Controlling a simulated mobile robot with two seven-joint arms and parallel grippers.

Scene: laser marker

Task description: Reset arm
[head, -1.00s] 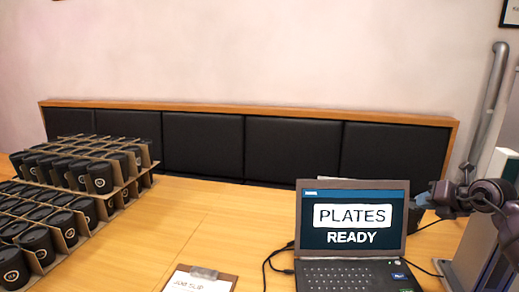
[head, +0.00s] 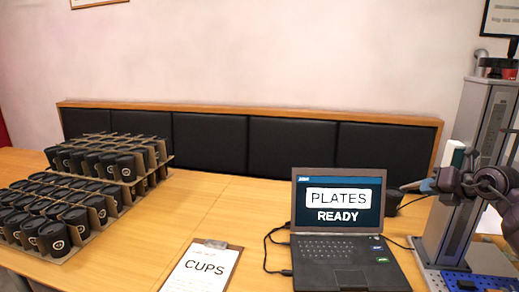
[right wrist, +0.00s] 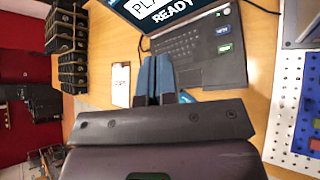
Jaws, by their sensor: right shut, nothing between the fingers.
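My right gripper (head: 428,186) is at the right of the head view, beside the laptop screen and in front of the laser marker's column. In the right wrist view its two blue fingers (right wrist: 154,77) are together with nothing between them, pointing toward the table. My left gripper is in neither view. The open laptop (head: 340,248) reads "PLATES READY" and also shows in the right wrist view (right wrist: 205,45). The grey laser marker column (head: 468,165) stands on a blue perforated base at the right.
Stacked cardboard trays of black cups (head: 75,215) fill the table's left. A clipboard (head: 205,265) with a "CUPS" sheet lies left of the laptop. The table's middle (head: 190,215) is clear.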

